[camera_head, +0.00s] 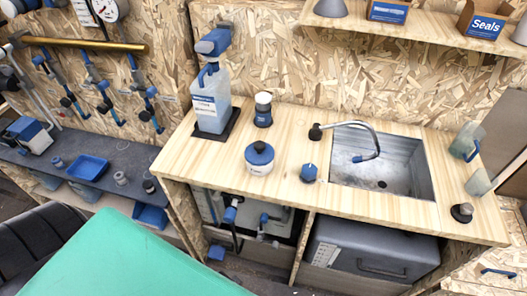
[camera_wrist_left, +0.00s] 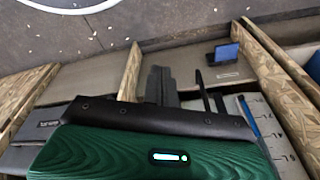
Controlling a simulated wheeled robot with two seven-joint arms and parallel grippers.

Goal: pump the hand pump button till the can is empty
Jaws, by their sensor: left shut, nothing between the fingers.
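In the head view a translucent bluish can (camera_head: 210,100) stands upright on a dark mat at the back left of the wooden counter. A blue-and-grey pump head (camera_head: 214,42) sits on top; I cannot make out a separate button on it. A small blue knob-like piece (camera_head: 309,172) sits on the counter left of the sink. My left gripper (camera_wrist_left: 184,88) shows in the left wrist view, shut and empty, in front of the open shelving. It touches nothing that I can see. My right gripper is in neither view.
The counter (camera_head: 200,160) also carries a white pot with a blue lid (camera_head: 260,158), a small jar (camera_head: 263,110) and a sink (camera_head: 400,185) with a curved tap. Below are a grey box (camera_head: 365,250) and blue fittings. Wooden dividers (camera_wrist_left: 130,72) stand near my left gripper.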

